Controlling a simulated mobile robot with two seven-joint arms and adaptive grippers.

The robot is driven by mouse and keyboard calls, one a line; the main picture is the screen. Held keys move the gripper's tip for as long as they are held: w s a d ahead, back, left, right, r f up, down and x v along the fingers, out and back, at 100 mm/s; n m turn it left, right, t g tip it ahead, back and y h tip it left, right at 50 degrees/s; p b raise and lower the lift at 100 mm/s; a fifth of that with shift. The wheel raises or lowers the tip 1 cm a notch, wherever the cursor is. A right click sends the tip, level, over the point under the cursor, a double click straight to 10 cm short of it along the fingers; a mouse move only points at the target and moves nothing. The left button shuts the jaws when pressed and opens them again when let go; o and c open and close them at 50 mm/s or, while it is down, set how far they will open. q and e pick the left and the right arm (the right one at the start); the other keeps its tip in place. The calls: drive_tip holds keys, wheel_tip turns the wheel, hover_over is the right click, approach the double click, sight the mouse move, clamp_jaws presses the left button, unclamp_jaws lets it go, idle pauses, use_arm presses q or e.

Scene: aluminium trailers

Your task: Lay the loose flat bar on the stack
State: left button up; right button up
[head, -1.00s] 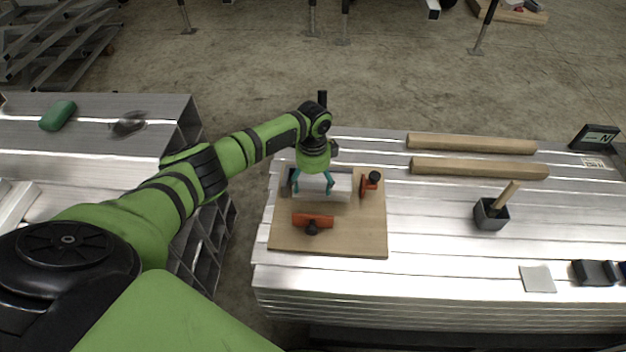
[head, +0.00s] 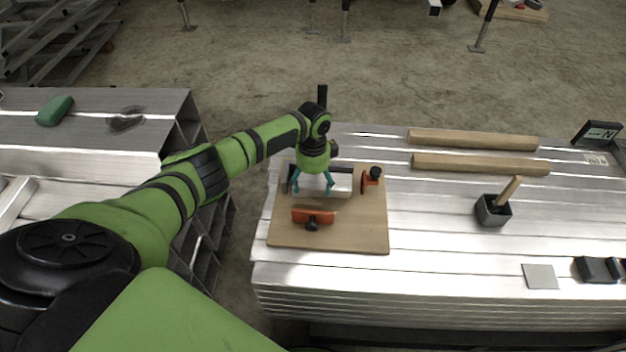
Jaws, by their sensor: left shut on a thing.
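My left gripper (head: 314,188) has teal fingers. It is low over the wooden board (head: 358,236) on the silver stack of aluminium profiles (head: 440,255). Its jaws are shut on a light grey flat bar (head: 342,184), which lies between and behind the fingers next to a dark edge. The fingers hide part of the bar, and I cannot tell whether it touches the board. My right gripper is not in view.
Two orange clamps (head: 313,217) (head: 371,180) are on the board. Two wooden beams (head: 480,164) lie behind to the right. A dark cup (head: 494,210) with a wooden handle, a grey plate (head: 540,276) and dark blocks (head: 597,270) stand right. A green object (head: 54,110) lies on the left stack.

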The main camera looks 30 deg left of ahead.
use_arm(q)
drive_tip(key=o, duration=1.6)
drive_tip(key=shift+c, duration=0.2)
wheel_tip(320, 180, up, 12)
